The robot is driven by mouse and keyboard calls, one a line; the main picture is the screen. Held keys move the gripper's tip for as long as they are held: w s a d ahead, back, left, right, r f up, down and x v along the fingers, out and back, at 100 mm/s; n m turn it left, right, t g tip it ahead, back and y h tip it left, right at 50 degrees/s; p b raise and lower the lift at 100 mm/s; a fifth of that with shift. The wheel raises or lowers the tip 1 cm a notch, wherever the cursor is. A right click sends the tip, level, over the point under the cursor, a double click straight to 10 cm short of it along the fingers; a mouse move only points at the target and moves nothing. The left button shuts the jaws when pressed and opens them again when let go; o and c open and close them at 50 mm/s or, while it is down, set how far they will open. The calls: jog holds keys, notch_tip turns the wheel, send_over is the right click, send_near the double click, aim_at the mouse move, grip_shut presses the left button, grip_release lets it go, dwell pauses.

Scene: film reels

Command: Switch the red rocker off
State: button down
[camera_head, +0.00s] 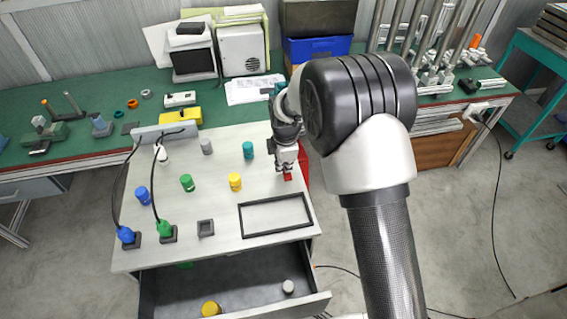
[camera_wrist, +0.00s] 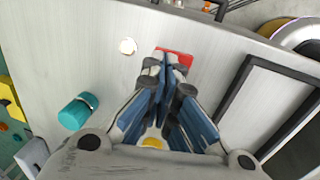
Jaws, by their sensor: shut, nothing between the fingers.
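The red rocker (camera_head: 288,177) sits near the right edge of the light grey worktop in the head view. In the wrist view the red rocker (camera_wrist: 181,57) shows just beyond my fingertips, which cover part of it. My gripper (camera_head: 284,167) points down over the rocker, with its fingers together and nothing between them. In the wrist view my gripper (camera_wrist: 165,66) has its tips at the near edge of the red part. I cannot tell whether they touch it or which way the rocker is tilted.
A teal cylinder (camera_head: 248,150) and a yellow cylinder (camera_head: 235,182) stand left of my gripper. A dark rectangular frame (camera_head: 243,222) lies on the worktop near the rocker. A drawer (camera_head: 318,302) stands open below. Blue and green plugs with cables are at the left.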

dwell(0.3)
jog(key=shift+w+f+g+p, duration=0.25)
jog(key=shift+g+p, duration=0.35)
jog(key=shift+p, duration=0.5)
jog(key=shift+w+f, duration=0.1)
jog(key=shift+s+d, duration=0.15)
jog(key=shift+s, duration=0.75)
notch_tip(320, 180, up, 14)
jog(key=w+p, duration=0.1)
jog(key=p, duration=0.3)
